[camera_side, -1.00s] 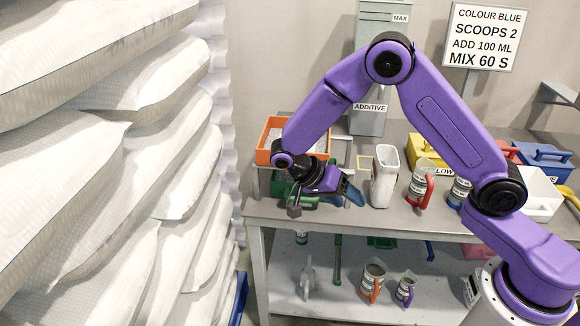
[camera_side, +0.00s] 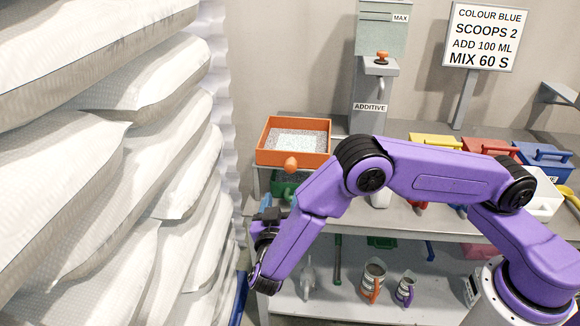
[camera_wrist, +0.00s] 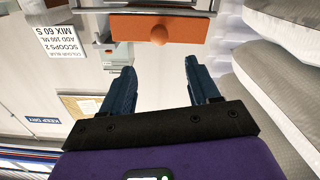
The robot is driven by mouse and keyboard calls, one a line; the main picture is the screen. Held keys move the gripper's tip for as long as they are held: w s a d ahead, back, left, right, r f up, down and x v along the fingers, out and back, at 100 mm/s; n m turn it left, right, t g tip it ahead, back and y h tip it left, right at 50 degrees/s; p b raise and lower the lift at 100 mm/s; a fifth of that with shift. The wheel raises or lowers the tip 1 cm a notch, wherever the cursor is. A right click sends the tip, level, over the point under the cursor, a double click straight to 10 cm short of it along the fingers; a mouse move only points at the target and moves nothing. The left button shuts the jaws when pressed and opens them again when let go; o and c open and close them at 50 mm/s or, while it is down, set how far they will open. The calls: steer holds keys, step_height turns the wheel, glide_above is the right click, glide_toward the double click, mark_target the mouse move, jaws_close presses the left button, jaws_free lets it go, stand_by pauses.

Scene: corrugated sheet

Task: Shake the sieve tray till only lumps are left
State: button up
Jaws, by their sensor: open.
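The orange sieve tray (camera_side: 272,158) sits on a raised stand at the back left of the bench in the side view. Grey grainy material with a paler patch lies in it; single lumps are too small to tell. A round orange knob (camera_side: 291,164) sticks out of its front wall. My gripper (camera_side: 267,214) is below and in front of the tray, near the bench's left end, apart from it. In the wrist view my gripper (camera_wrist: 157,70) has its two blue fingers spread with nothing between them. The tray's front wall (camera_wrist: 190,28) and knob (camera_wrist: 160,34) show beyond the fingertips.
White sacks (camera_side: 90,190) are stacked high on the left, close to my gripper. A grey additive dispenser (camera_side: 372,95) stands right of the tray. Yellow (camera_side: 436,141), red (camera_side: 490,146) and blue (camera_side: 543,154) boxes line the bench's back. Jugs (camera_side: 374,280) stand on the lower shelf.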

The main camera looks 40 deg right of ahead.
mark_target(289, 169)
steer(key=x, duration=1.4)
